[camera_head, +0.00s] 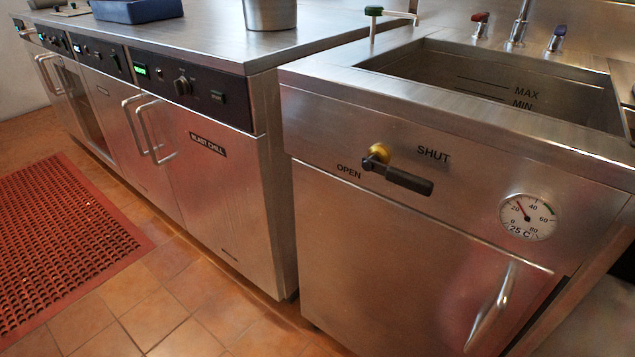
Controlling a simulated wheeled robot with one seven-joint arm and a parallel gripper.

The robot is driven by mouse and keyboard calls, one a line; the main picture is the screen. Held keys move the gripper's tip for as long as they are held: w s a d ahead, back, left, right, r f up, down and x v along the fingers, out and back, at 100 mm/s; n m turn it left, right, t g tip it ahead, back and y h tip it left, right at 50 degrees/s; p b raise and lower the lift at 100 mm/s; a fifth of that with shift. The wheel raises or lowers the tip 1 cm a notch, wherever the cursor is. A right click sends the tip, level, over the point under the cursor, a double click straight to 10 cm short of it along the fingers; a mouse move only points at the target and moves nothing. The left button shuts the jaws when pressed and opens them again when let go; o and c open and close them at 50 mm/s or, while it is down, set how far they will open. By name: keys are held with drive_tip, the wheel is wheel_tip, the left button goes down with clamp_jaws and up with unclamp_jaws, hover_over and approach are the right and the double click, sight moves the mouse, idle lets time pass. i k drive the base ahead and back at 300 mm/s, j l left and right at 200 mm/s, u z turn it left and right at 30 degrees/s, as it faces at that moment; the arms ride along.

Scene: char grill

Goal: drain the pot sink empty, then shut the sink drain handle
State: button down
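The pot sink (455,108) is a steel basin set in the counter at the right. MAX and MIN marks show on its inner far wall; the floor is hidden by the front rim. I cannot tell whether water stands in it. The sink drain handle (408,180) is a black lever on a brass pivot (377,155) on the sink's front panel. It points right and slightly down from the pivot. The OPEN label (349,172) is to the pivot's lower left and the SHUT label (433,155) is above the lever. My gripper is not in view.
A round gauge (528,217) reading 25 C is right of the handle. A cabinet door handle (491,306) sticks out below it. Red and blue taps (480,25) stand behind the sink. The blast chill unit (215,160) adjoins at left. A red mat (60,235) lies on the tiled floor.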

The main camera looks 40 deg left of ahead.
sight(415, 184)
drive_tip(key=u, duration=1.4)
